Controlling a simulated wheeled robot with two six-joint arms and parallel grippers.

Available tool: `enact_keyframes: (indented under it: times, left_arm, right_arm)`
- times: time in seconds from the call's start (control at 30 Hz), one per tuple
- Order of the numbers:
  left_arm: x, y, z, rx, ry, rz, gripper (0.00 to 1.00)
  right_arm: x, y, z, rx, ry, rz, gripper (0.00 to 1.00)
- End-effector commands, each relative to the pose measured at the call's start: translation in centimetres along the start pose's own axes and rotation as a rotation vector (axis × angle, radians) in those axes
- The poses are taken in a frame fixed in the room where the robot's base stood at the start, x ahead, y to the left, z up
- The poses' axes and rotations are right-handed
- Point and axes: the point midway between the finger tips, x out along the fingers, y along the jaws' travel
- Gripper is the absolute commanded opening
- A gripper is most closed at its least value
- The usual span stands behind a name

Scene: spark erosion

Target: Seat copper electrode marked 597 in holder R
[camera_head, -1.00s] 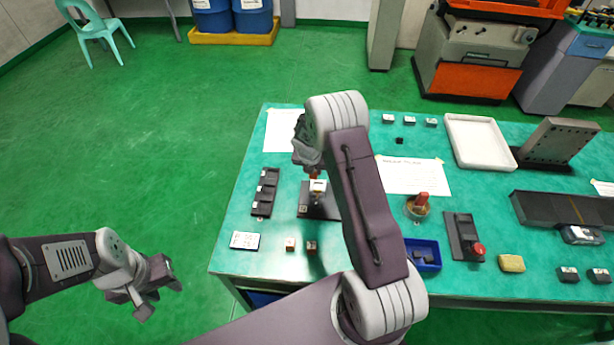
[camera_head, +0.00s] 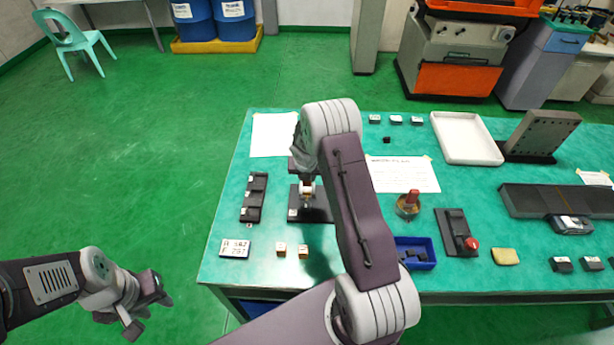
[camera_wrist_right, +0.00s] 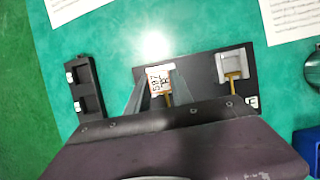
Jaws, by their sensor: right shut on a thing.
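The copper electrode (camera_wrist_right: 160,82), its pale face reading 597, sits between the fingers of my right gripper (camera_wrist_right: 159,93) in the right wrist view. In the head view this gripper (camera_head: 307,187) is over the dark holder plate (camera_head: 317,213), largely hidden by its own arm. In the wrist view the electrode overlaps the left part of the dark plate (camera_wrist_right: 208,68), near a pale bracket. A second pale bracket (camera_wrist_right: 233,62) with a brass-coloured piece stands at right, by a small letter tag. I cannot tell whether the electrode touches its seat. My left gripper (camera_head: 143,303) is open and empty, left of the table.
A dark rack (camera_head: 254,198) stands left of the plate.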

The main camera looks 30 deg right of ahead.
Motion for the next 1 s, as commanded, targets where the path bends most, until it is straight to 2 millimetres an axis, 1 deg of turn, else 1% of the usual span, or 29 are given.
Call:
enact_keyframes:
  times: [0.03, 0.3, 0.57, 1.0]
  left_arm:
    - [0.9, 0.0, 0.1, 0.000, 0.000, 0.000, 0.36]
    - [3.2, -0.1, 0.3, 0.000, 0.000, 0.000, 0.36]
    - [3.9, -0.1, 0.4, 0.000, 0.000, 0.000, 0.36]
    - [3.9, -0.1, 0.4, 0.000, 0.000, 0.000, 0.36]
  right_arm:
    - [0.8, 0.0, -0.3, 0.000, -0.001, 0.001, 0.00]
    - [2.6, 0.0, -1.1, 0.000, -0.001, 0.001, 0.00]
    - [3.8, 0.0, -1.5, 0.000, -0.001, 0.000, 0.00]
    - [3.9, 0.0, -1.6, 0.000, -0.001, 0.000, 0.00]
